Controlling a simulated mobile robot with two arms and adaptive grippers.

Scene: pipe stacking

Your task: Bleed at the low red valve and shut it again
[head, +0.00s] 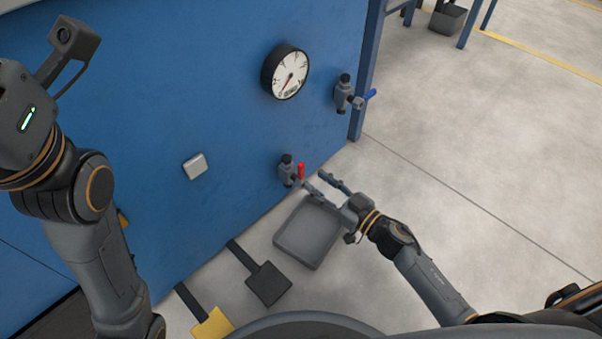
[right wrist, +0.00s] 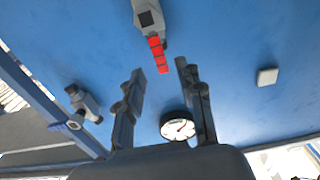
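The low red valve is a grey body (head: 288,170) on the blue panel with a red handle (head: 301,171). In the right wrist view the red handle (right wrist: 158,54) lies ahead of my fingertips, near the middle of the gap, and does not touch them. My right gripper (head: 320,181) is open and empty, just right of and below the handle; it also shows in the right wrist view (right wrist: 158,72). A grey tray (head: 300,251) lies on the floor below the valve. The left arm is at the left; its gripper fingers are out of view.
A round gauge (head: 286,72) sits above the red valve. A second valve with a blue handle (head: 370,95) is at the upper right. A small white box (head: 195,166) is on the panel. A black pedal (head: 268,284) and a yellow pedal (head: 212,326) are on the floor.

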